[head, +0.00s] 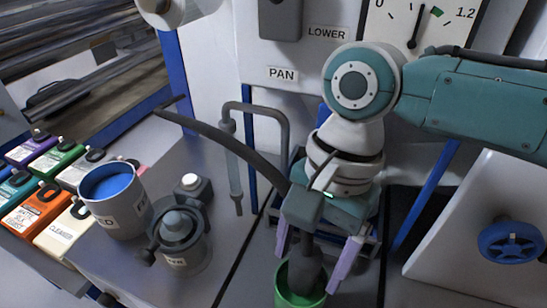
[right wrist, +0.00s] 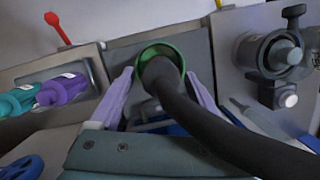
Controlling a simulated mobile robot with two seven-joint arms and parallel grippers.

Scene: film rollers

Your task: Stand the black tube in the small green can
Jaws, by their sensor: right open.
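The small green can (head: 283,290) stands at the bottom of the head view, and its green rim (right wrist: 180,48) shows in the right wrist view. The black tube (head: 225,140) has its thick lower end inside the can's mouth; its long curved part rises past my gripper and leans to the upper left. In the right wrist view the tube (right wrist: 205,122) runs from the can toward the lower right. My right gripper (head: 308,268) is open, with its lilac fingers apart on either side of the tube's thick end at the can. The can's bottom is hidden. My left gripper is out of view.
A blue-filled can (head: 118,215) and a grey clamp-like fitting (head: 180,240) stand to the left. Coloured labelled cartridges (head: 35,210) lie at far left. A blue handwheel (head: 510,242) is at right. A wall panel with a gauge (head: 415,25) rises behind.

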